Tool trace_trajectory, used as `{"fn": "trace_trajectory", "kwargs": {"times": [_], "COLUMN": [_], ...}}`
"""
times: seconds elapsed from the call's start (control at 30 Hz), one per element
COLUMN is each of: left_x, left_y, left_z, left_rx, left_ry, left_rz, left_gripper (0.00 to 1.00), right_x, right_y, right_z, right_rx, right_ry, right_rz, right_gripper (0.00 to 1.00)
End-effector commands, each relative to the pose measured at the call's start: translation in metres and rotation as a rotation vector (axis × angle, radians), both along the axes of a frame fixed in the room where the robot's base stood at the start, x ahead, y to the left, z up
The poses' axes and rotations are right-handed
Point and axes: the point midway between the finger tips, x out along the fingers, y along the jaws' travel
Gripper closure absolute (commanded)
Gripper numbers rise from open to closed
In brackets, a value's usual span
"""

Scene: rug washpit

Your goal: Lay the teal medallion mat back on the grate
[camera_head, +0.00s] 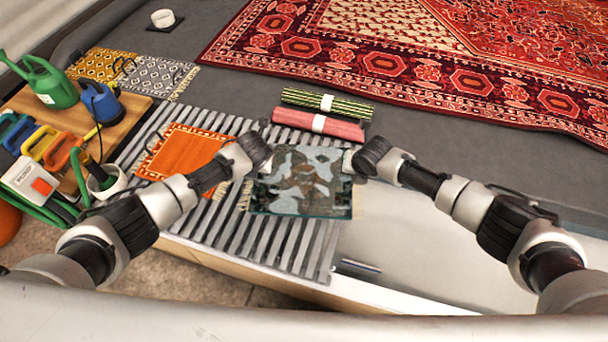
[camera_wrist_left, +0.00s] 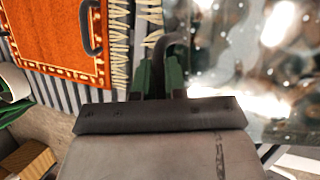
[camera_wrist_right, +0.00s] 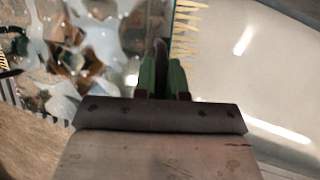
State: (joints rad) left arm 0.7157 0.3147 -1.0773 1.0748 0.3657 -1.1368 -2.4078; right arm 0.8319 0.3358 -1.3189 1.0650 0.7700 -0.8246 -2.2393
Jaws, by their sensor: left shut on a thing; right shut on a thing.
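The teal mat (camera_head: 300,195), mottled with grey and brown patches, is stretched between my two grippers in the head view. It looks glossy with white flecks in the left wrist view (camera_wrist_left: 240,60) and the right wrist view (camera_wrist_right: 100,25). My left gripper (camera_head: 265,165) is shut on a dark loop (camera_wrist_left: 172,42) at its left edge. My right gripper (camera_head: 352,165) is shut on a dark loop (camera_wrist_right: 160,55) at its right edge. The mat is over the right end of the slatted grate (camera_head: 285,245); I cannot tell whether it touches it.
An orange mat (camera_head: 185,150) lies on the grate to the left. A red roll (camera_head: 318,125) and a green striped roll (camera_head: 327,104) lie behind. A board with watering can (camera_head: 48,82) and brushes stands at left. A pale wet basin area (camera_head: 410,235) is at right.

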Motion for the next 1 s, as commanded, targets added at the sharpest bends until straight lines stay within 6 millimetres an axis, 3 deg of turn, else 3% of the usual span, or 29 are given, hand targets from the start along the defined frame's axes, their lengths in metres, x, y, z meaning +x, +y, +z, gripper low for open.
{"fn": "trace_trajectory", "kwargs": {"times": [0.47, 1.0], "left_x": [0.0, 0.0], "left_y": [-0.001, -0.001], "left_z": [-0.004, -0.035], "left_rx": [-0.001, -0.001], "left_ry": [0.0, 0.0], "left_rz": [-0.001, -0.001], "left_gripper": [1.0, 1.0], "right_x": [0.001, 0.001], "right_y": [0.0, 0.0], "right_z": [-0.003, -0.034], "right_rx": [0.001, 0.001], "right_ry": [0.0, 0.0], "right_rz": [-0.003, -0.003], "right_gripper": [1.0, 1.0]}}
